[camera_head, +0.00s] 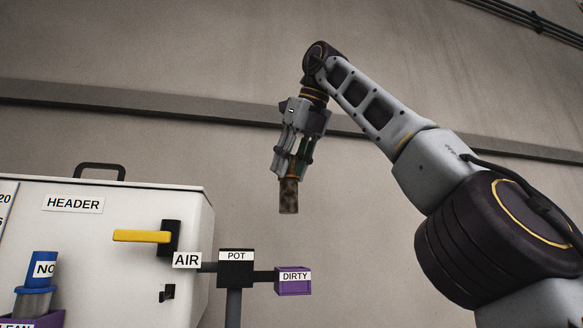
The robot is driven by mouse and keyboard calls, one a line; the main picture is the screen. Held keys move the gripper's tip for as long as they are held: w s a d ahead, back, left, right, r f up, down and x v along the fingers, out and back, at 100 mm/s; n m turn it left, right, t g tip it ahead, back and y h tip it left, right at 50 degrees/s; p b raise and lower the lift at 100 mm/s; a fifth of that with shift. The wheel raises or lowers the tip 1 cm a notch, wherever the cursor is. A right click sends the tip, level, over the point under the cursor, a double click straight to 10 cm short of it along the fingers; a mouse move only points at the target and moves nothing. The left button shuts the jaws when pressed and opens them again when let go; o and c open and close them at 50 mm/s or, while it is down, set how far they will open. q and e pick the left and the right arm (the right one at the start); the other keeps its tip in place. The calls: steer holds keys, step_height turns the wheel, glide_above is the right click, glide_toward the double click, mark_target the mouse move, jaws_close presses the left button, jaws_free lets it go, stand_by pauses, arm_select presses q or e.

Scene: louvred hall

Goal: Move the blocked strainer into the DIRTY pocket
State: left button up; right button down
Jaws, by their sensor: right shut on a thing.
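The blocked strainer (289,197), a brown, mottled cylinder, hangs upright below my right gripper (291,172). My right gripper is shut on its top end and holds it in the air. The DIRTY pocket (294,288) is a small purple box with a white label, below the strainer and nearly in line with it in the picture. The strainer and the pocket are clearly apart. The inside of the pocket is hidden from this low angle. My left gripper is not in view.
A black POT block (235,274) on a grey post stands left of the pocket, joined to it by a dark bar. A white HEADER cabinet (150,218) with a yellow lever (142,236) fills the left. A blue-topped item (40,268) stands at lower left. Space around the strainer is free.

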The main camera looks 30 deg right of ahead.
steer(key=shift+s+d, duration=0.15)
steer(key=shift+d, duration=0.4)
steer(key=shift+n+y, duration=0.3)
steer(key=shift+n, duration=0.1)
steer(key=shift+a, duration=0.5)
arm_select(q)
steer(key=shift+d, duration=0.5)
arm_select(e)
steer(key=shift+d, duration=0.35)
steer(key=shift+a+f, duration=0.15)
steer(key=shift+a, duration=0.05)
steer(key=shift+f+n, duration=0.1)
steer(key=shift+n, duration=0.2)
steer(key=shift+w+f, duration=0.35)
steer(key=shift+f, duration=0.55)
